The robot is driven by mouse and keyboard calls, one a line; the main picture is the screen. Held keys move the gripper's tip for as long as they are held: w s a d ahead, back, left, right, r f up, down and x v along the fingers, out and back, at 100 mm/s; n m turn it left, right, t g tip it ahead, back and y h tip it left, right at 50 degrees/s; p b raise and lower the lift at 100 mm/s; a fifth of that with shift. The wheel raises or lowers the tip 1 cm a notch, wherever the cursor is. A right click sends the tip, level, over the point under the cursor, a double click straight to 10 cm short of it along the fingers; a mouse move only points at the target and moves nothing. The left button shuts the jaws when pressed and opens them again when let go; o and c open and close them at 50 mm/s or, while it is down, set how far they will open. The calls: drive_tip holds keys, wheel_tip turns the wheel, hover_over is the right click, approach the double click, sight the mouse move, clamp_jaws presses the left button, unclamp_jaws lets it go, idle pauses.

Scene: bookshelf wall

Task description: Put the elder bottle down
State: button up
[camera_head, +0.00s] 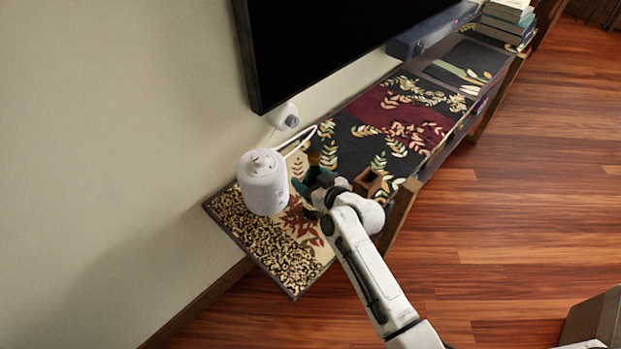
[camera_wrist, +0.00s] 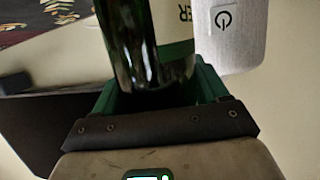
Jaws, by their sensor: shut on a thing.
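The elder bottle (camera_wrist: 130,45) is dark green glass with a pale label ending in "ER" in the wrist view. My gripper (camera_wrist: 160,88) is shut on it, with green fingers on either side. In the head view my gripper (camera_head: 312,186) is over the patterned shelf top (camera_head: 290,255), just right of a white cylindrical device. Only the bottle's upper part (camera_head: 314,158) shows there; my gripper hides the rest. I cannot tell whether its base touches the shelf top.
The white device (camera_head: 262,182) stands close to the left of the bottle. A small brown open box (camera_head: 368,183) is close to the right. A black screen (camera_head: 330,40) is on the wall behind. Patterned surface is bare in front, and books (camera_head: 507,22) are stacked at the far end.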

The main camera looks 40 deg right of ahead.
drive_tip(key=shift+r, duration=0.1)
drive_tip(key=o, duration=1.6)
drive_tip(key=b+v, duration=0.2)
drive_tip(key=v, duration=1)
drive_tip(key=s+a+f+n+g+y, duration=0.25)
drive_tip(key=s+a+f+g, duration=0.3)
drive_tip(key=a, duration=0.35)
drive_tip(key=s+g, duration=0.2)
drive_tip(key=s, duration=0.2)
drive_tip(key=s+g, duration=0.3)
drive_tip(key=s, duration=0.2)
drive_tip(key=s+a+f+m+g, duration=0.1)
drive_tip(key=s+g, duration=0.2)
drive_tip(key=s, duration=0.2)
drive_tip(key=shift+s+a+f+h, duration=0.1)
drive_tip(key=shift+s+h, duration=0.05)
drive_tip(key=shift+h, duration=0.1)
